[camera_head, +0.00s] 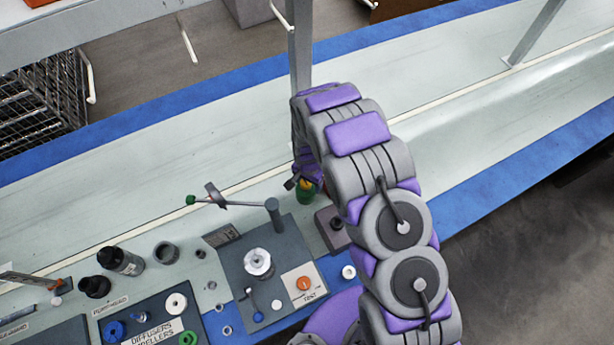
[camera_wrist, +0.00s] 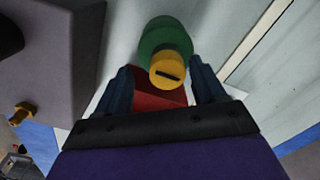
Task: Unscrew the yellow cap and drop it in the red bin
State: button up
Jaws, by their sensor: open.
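A yellow cap (camera_wrist: 168,74) with a dark slot sits on the end of a green cylindrical body (camera_wrist: 165,40) in the wrist view. In the head view the green body (camera_head: 306,196) stands on the pale bench, with the yellow cap (camera_head: 304,183) small and partly covered by my arm. My gripper (camera_wrist: 162,68) is open, one dark blue finger on each side of the cap; I cannot tell whether they touch it. In the head view my gripper (camera_head: 299,182) is mostly hidden. A red surface (camera_wrist: 155,98) shows between the fingers; I cannot tell if it is the bin.
A dark grey box (camera_head: 328,228) with a round opening stands close to the green body. A pump fixture (camera_head: 272,212) with a thin lever is left of it. Bottles (camera_head: 120,260) and a parts tray (camera_head: 155,322) are further left. The pale surface behind is clear.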

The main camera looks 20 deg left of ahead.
jog(key=shift+a+f, duration=0.4)
jog(key=shift+a, duration=0.35)
jog(key=shift+c, duration=0.6)
jog(key=shift+d+r, duration=0.15)
jog(key=shift+d, duration=0.3)
jog(key=c, duration=0.6)
jog(key=shift+a, duration=0.15)
jog(key=c, duration=0.3)
jog(key=o, duration=0.4)
jog(key=c, duration=0.6)
jog(key=shift+a+r+n+p, duration=0.1)
jog(key=shift+r+n+p, duration=0.05)
jog(key=shift+n+p, duration=0.85)
jog(key=shift+w+f+n, duration=0.1)
jog(key=shift+f+n, duration=0.1)
jog(key=shift+n, duration=0.5)
